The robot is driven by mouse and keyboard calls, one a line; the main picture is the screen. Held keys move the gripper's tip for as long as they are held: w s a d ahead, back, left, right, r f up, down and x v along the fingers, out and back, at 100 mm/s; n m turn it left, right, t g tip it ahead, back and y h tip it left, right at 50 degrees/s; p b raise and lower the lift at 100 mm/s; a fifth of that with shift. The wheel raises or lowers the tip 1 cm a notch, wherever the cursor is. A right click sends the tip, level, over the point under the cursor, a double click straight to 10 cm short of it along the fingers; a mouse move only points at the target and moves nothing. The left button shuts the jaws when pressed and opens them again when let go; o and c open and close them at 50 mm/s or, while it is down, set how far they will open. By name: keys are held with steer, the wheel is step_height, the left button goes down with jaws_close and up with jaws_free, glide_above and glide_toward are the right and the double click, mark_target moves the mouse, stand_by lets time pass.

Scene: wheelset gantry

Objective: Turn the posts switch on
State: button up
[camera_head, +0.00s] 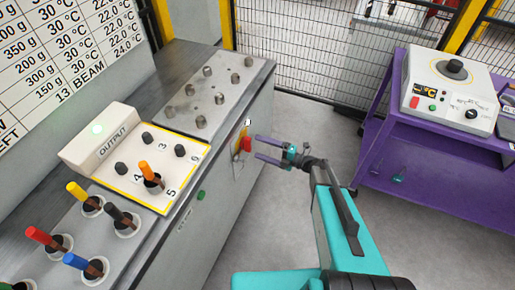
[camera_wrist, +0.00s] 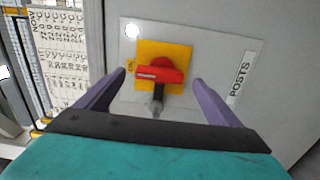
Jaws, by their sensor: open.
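The posts switch is a red rotary handle (camera_wrist: 160,72) on a yellow square plate (camera_wrist: 178,53), set in a pale panel with the label POSTS (camera_wrist: 240,77). In the wrist view the red handle lies roughly crosswise, and a dark stem with a grey tip shows just below it. In the head view the switch (camera_head: 244,143) is on the side of the grey cabinet. My gripper (camera_head: 260,148) is open and empty in front of it, its purple fingers pointing at the switch. In the wrist view the fingertips (camera_wrist: 161,80) lie on either side of the handle, apart from it.
A white round lamp (camera_wrist: 132,31) is beside the yellow plate. The grey cabinet (camera_head: 225,165) carries the OUTPUT box (camera_head: 105,135), coloured levers and several metal posts. A green button (camera_head: 201,195) is on its side. A purple cart (camera_head: 385,150) stands right; open floor lies between.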

steer(key=b+v, duration=0.2)
steer(key=v, duration=0.8)
steer(key=shift+s+d+b, duration=0.25)
steer(key=shift+b, duration=0.05)
steer(key=shift+a, duration=0.15)
